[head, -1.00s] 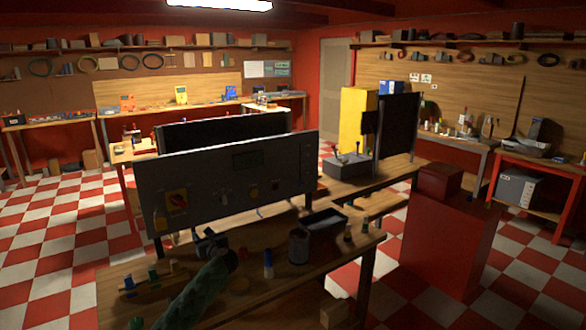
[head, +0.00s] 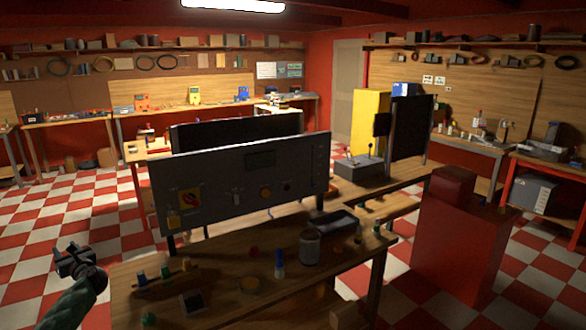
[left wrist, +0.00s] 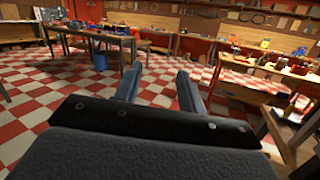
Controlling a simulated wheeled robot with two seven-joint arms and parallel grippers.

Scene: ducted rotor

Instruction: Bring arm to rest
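My left gripper (head: 76,260) is at the left of the head view, held above the checkered floor just off the left end of the wooden workbench (head: 222,290). My green-sleeved left forearm comes up from the bottom left corner. In the left wrist view the two fingers (left wrist: 160,84) stand apart with only floor and distant benches showing between them, so the gripper is open and empty. My right gripper is in neither view.
A grey control panel (head: 240,180) with a red-and-yellow switch stands along the bench's back. On the bench are a grey cup (head: 310,246), a dark tray (head: 334,222) and a blue-and-white bottle (head: 279,264). A red cabinet (head: 455,245) stands right. Open floor lies left.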

